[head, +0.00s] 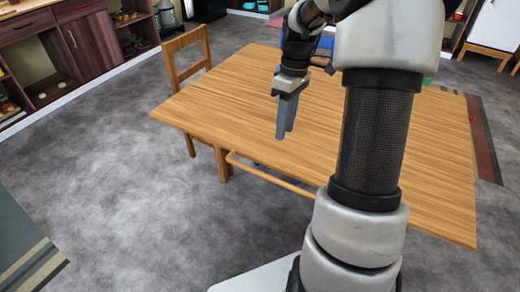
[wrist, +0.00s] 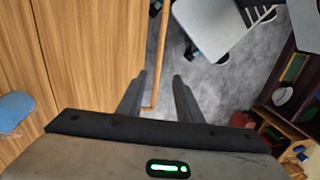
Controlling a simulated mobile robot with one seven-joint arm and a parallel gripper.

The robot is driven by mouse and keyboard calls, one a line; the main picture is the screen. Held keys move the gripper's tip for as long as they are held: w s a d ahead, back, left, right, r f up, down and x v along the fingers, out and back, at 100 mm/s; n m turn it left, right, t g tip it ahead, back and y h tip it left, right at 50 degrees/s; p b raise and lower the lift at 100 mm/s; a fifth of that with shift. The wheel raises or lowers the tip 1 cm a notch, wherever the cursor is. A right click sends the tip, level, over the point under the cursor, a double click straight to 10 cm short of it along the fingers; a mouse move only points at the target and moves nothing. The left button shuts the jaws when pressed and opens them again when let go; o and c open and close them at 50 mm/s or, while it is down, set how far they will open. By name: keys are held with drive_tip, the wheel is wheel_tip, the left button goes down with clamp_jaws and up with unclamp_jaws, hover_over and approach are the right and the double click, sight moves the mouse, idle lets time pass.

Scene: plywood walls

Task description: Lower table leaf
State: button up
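The wooden table (head: 225,95) stands in front of me with its striped top lying flat. In the wrist view the tabletop (wrist: 90,45) fills the left side, and a dark seam runs along it near the left edge. Its outer edge ends close to my fingers. I cannot tell which side is the leaf from the head view. My gripper (head: 286,135) points down over the near-left part of the table. In the wrist view my gripper (wrist: 159,77) has its two fingers apart with nothing between them. My arm hides part of the tabletop's right half.
A wooden chair (head: 187,55) stands at the table's far left. A wooden bar (head: 270,177) shows just beyond the near edge, below the top. A blue object (wrist: 15,108) is at the wrist view's left. Cabinets (head: 75,40) line the back left.

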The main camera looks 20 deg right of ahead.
drive_tip(key=f+b, duration=0.1)
drive_tip(key=f, duration=0.4)
drive_tip(key=s+a+f+b, duration=0.1)
drive_tip(key=f+b, duration=0.1)
drive_tip(key=f, duration=0.4)
drive_tip(key=s+a+f+b, duration=0.1)
drive_tip(key=f, duration=0.5)
drive_tip(key=shift+a+f, duration=0.1)
drive_tip(key=shift+a, duration=0.1)
clamp_jaws()
